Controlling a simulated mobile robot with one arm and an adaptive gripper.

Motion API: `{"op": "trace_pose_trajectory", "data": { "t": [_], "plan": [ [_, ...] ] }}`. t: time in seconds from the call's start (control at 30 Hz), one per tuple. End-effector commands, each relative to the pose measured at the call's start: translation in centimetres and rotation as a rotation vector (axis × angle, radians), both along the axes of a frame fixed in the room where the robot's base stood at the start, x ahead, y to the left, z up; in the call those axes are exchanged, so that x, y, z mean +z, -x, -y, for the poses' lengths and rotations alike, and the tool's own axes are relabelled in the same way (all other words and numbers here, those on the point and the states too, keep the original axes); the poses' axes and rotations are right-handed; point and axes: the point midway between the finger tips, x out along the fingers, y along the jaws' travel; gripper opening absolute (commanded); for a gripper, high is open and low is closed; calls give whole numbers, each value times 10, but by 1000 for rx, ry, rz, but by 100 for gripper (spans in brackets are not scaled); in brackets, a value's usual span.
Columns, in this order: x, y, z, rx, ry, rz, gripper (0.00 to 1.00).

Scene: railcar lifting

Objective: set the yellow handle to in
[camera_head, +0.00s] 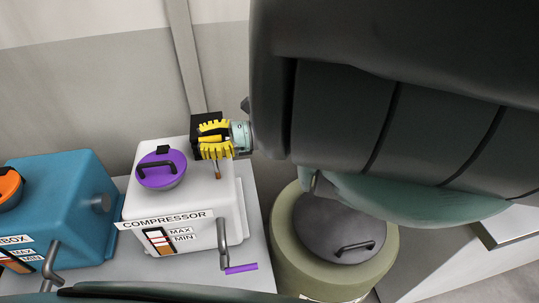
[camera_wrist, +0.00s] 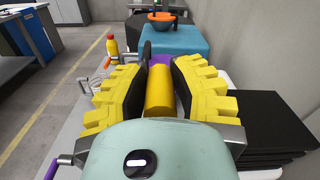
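The yellow handle (camera_wrist: 159,91) is a smooth cylinder between the two fingers of my gripper (camera_wrist: 160,84) in the wrist view. The dark finger pads lie close along both its sides, and the gripper looks shut on it. In the head view my gripper (camera_head: 213,139), with ribbed yellow fingers, is at the back right top of the white compressor box (camera_head: 205,200). There the handle is mostly hidden by the fingers. A thin brownish rod (camera_head: 218,172) shows just below them, at the box top.
A purple lid (camera_head: 161,170) with a black grip sits on the compressor, and a purple-ended crank (camera_head: 240,268) hangs at its front. A blue box (camera_head: 60,205) stands left. An olive drum (camera_head: 290,240) with a dark lid stands right. A wall is behind.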

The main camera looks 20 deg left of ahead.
Motion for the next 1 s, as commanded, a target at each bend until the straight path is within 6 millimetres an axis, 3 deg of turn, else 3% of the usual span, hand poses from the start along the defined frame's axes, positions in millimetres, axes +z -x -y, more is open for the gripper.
{"op": "trace_pose_trajectory", "data": {
  "t": [0.17, 0.57, 1.0],
  "plan": [
    [0, 0, 0, 0, 0, 0, 0],
    [-5, 0, 0, 0, -1, -1, 0],
    [-73, 0, 0, 1, 0, -1, 0]
  ]
}}
